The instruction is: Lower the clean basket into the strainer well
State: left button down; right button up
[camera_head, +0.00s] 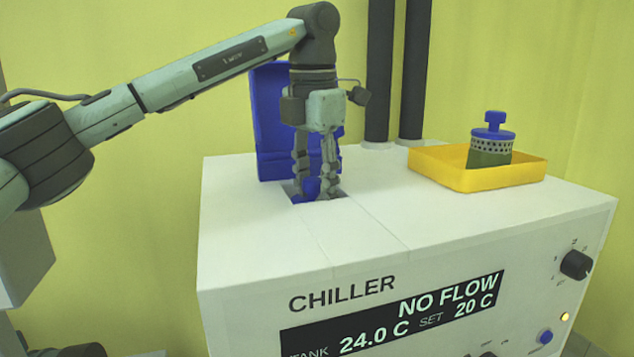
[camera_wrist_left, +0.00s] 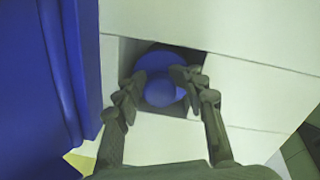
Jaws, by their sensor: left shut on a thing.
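The basket with the blue top (camera_head: 309,188) sits in the square strainer well (camera_wrist_left: 128,52) in the chiller's white top. My left gripper (camera_head: 318,190) reaches straight down at the opening and is shut on the basket's blue knob. In the left wrist view the blue round top (camera_wrist_left: 157,61) lies inside the square opening, with the fingers on either side of the knob. The basket's body is hidden below its top, so I cannot tell how deep it sits. My right gripper is not in view.
A blue lid (camera_head: 272,110) stands upright behind the well, close to my left gripper. A yellow tray (camera_head: 480,181) at the right holds another blue-handled basket (camera_head: 490,150), greenish on its lower part. Two dark pipes rise behind. The chiller display (camera_head: 400,310) reads NO FLOW.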

aim_at(312, 200)
pick_arm(q)
jog(key=shift+g, duration=0.4)
jog(key=f, duration=0.5)
jog(key=shift+s+d+f, duration=0.1)
jog(key=shift+s+d, duration=0.15)
jog(key=shift+s, duration=0.1)
jog(key=shift+w+a+f, duration=0.1)
jog(key=shift+f, duration=0.05)
jog(key=c, duration=0.7)
grip_release()
jog(key=shift+a, duration=0.15)
jog(key=shift+w+a, duration=0.15)
jog(key=shift+a, duration=0.05)
jog(key=shift+w+r, duration=0.15)
jog(key=shift+r, duration=0.5)
jog(key=r, duration=0.8)
jog(key=shift+d, duration=0.2)
jog(key=shift+s+d+r+p, duration=0.1)
jog(key=shift+s+r+p, duration=0.15)
jog(key=shift+r, duration=0.35)
